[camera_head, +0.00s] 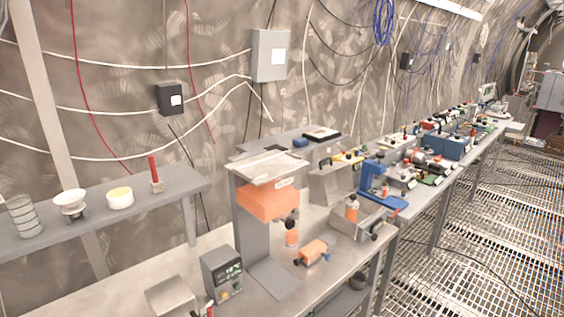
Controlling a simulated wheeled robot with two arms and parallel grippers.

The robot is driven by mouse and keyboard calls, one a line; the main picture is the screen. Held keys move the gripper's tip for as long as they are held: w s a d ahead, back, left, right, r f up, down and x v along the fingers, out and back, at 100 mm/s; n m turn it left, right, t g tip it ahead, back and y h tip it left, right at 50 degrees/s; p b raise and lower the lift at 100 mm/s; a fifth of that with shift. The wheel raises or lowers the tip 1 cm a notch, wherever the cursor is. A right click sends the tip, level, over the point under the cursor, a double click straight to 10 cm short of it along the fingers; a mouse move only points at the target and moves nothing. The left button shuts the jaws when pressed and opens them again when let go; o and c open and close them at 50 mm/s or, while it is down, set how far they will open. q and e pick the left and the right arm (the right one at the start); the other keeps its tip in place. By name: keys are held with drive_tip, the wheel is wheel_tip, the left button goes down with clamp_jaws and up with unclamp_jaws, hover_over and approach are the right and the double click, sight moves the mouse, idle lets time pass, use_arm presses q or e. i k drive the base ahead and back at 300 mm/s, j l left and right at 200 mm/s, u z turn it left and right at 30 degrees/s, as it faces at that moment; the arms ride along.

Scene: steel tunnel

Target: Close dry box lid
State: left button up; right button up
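No box marked as a dry box can be made out for certain. An open grey metal box (349,227) stands on the bench right of centre, with an orange-capped bottle (352,210) at it; I cannot tell whether it has a lid. An orange block (268,202) sits on a grey column stand, under a pale flat tray-like top (267,165) with a small label. I cannot tell whether this top is a lid. Neither of my grippers is in view.
A long bench (330,273) runs to the far right, crowded with tools. An instrument with a display (222,274) stands near the front. A raised shelf (100,205) at left holds a bowl, jars and a red stick. Grated floor (480,240) lies open at right.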

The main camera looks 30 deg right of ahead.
sight(330, 184)
drive_tip(key=i+l, duration=0.1)
drive_tip(key=l, duration=1.1)
drive_tip(key=i+l+z, duration=0.1)
drive_tip(key=l, duration=0.5)
drive_tip(key=i+l, duration=0.1)
drive_tip(key=l, duration=0.5)
